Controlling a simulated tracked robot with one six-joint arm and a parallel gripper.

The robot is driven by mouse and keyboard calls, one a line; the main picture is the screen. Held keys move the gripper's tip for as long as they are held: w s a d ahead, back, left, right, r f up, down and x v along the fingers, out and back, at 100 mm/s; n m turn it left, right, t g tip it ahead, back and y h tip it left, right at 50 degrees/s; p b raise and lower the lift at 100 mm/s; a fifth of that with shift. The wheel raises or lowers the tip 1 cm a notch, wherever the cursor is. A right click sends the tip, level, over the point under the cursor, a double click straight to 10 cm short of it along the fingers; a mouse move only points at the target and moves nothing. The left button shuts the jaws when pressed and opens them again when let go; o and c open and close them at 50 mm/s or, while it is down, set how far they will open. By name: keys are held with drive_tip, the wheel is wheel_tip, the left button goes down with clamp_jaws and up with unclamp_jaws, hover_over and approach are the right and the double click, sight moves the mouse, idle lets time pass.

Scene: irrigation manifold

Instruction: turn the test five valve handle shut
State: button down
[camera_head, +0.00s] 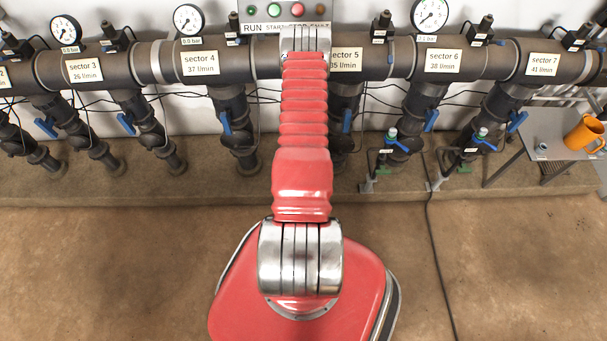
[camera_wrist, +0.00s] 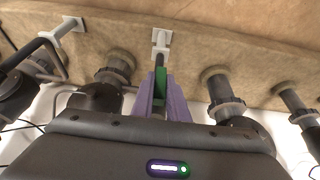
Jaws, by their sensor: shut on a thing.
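In the wrist view a green lever, the test five valve handle (camera_wrist: 160,80), stands between the purple fingers of my gripper (camera_wrist: 160,95). The fingers are shut on it, one on each side. The handle points up the picture, roughly in line with the short dark pipe (camera_wrist: 159,60) beyond it, which ends at a pale bracket (camera_wrist: 162,40). The valve body is hidden behind my gripper. In the head view my red arm covers the middle of the manifold, so my gripper and the test five valve are hidden there. The sector 5 label (camera_head: 346,60) shows partly beside the arm.
Blue levers (camera_head: 347,121) sit on the drop pipes. The floor in front is mostly clear.

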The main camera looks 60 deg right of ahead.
drive_tip(key=shift+s+a, duration=0.1)
idle(0.4)
drive_tip(key=shift+g+h, duration=0.4)
drive_tip(key=shift+g, duration=0.3)
drive_tip(key=shift+d+n+g+h, duration=0.2)
drive_tip(key=shift+n+g+h, duration=0.3)
drive_tip(key=shift+g, duration=0.5)
drive_tip(key=shift+w+a+f+n+g+h, duration=0.15)
drive_tip(key=shift+n+g+h, duration=0.1)
drive_tip(key=shift+g+h, duration=0.6)
drive_tip(key=shift+w+d+r+n+g+h, duration=0.1)
drive_tip(key=shift+n+g+h, duration=0.25)
drive_tip(key=shift+g, duration=0.8)
drive_tip(key=g+h, duration=0.2)
drive_tip(key=n+g+h, duration=0.1)
drive_tip(key=g, duration=0.1)
drive_tip(key=shift+a+f, duration=0.15)
drive_tip(key=shift+f, duration=0.1)
drive_tip(key=shift+w+n+g+h, duration=0.1)
drive_tip(key=shift+n+g+h, duration=0.5)
drive_tip(key=shift+g+h, duration=0.45)
drive_tip(key=shift+f+h, duration=0.1)
drive_tip(key=shift+h, duration=0.15)
